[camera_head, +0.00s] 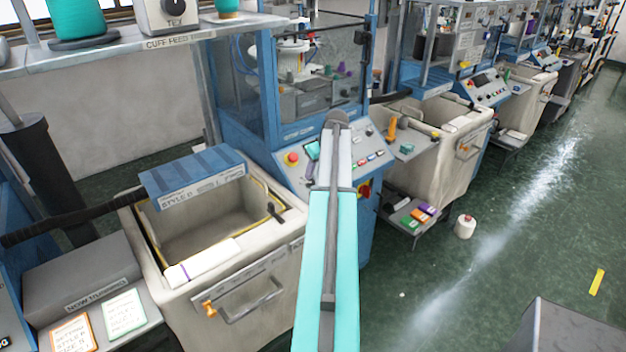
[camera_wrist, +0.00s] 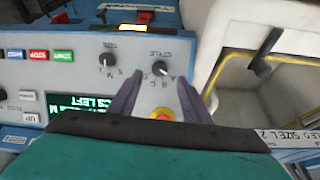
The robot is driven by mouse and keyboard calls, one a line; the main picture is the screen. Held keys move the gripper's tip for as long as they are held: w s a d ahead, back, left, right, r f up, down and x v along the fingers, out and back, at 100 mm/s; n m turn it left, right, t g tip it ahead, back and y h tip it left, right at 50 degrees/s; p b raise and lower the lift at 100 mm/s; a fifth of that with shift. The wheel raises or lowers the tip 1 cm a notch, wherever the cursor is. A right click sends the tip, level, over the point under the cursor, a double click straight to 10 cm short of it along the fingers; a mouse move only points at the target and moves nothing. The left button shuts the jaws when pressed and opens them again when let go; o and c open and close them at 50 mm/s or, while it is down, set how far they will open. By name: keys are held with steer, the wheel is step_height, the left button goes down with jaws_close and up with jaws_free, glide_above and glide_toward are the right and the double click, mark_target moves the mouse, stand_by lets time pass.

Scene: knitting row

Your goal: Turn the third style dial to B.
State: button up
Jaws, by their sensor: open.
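In the wrist view, which shows the panel upside down, a black dial marked STYLE (camera_wrist: 160,68) sits on the grey control panel (camera_wrist: 75,75). Small letters ring it; I cannot tell for sure which one its mark points to. My gripper (camera_wrist: 160,78) is open, its two dark fingers to either side of the dial, apart from it in the picture. I cannot tell how close the fingertips are to the panel. In the head view my arm covers much of this blue machine's panel (camera_head: 374,140), and the dial is hidden there.
A second dial, SIZE (camera_wrist: 108,60), sits left of it in the wrist view. A red button with a yellow ring (camera_wrist: 163,115) lies between the fingers' bases. Coloured buttons (camera_wrist: 39,55) and a green-lettered display are left.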

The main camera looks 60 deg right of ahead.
mark_target(312, 183)
steer(key=shift+p+x, duration=1.25)
steer(key=shift+x, duration=2.2)
steer(key=c, duration=1)
steer(key=shift+c, duration=0.2)
